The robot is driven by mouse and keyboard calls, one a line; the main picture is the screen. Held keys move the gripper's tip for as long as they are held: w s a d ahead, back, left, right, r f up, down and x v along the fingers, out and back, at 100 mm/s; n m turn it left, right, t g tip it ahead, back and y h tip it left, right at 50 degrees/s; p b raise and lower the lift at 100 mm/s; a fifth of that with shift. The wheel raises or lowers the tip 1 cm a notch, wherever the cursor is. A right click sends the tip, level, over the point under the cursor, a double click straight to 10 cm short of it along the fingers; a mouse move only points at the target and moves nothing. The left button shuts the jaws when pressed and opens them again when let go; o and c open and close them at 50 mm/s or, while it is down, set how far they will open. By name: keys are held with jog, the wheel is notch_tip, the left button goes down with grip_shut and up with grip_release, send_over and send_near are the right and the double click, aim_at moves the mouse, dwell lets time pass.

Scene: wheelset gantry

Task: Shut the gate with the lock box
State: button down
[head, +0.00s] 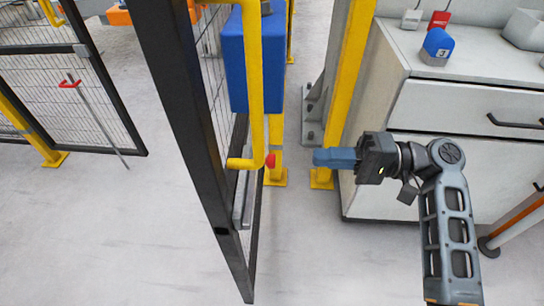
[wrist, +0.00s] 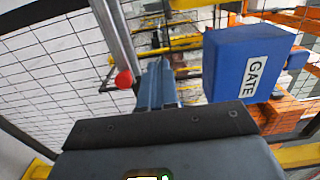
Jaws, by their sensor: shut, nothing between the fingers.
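The gate (head: 190,110) is a black-framed mesh panel standing open, swung towards me, with a yellow bar handle (head: 255,90) on its near side. A blue lock box (head: 238,62) shows behind the handle, near a yellow post. In the wrist view a blue box (wrist: 228,62) bears a GATE label. My gripper (head: 317,157) has blue fingers, shut and empty, right of the handle's lower end and apart from it. The fingers also show in the wrist view (wrist: 157,82). A red knob (wrist: 124,79) is just left of them there; it shows beside the handle (head: 270,160) too.
Another mesh panel (head: 85,60) with a red-handled rod is at the left. The floor (head: 110,230) at lower left is clear.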

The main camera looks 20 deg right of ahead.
aim_at(235, 155)
jog(key=p+x, duration=0.1)
jog(key=x, duration=1.3)
jog(key=shift+s, duration=0.1)
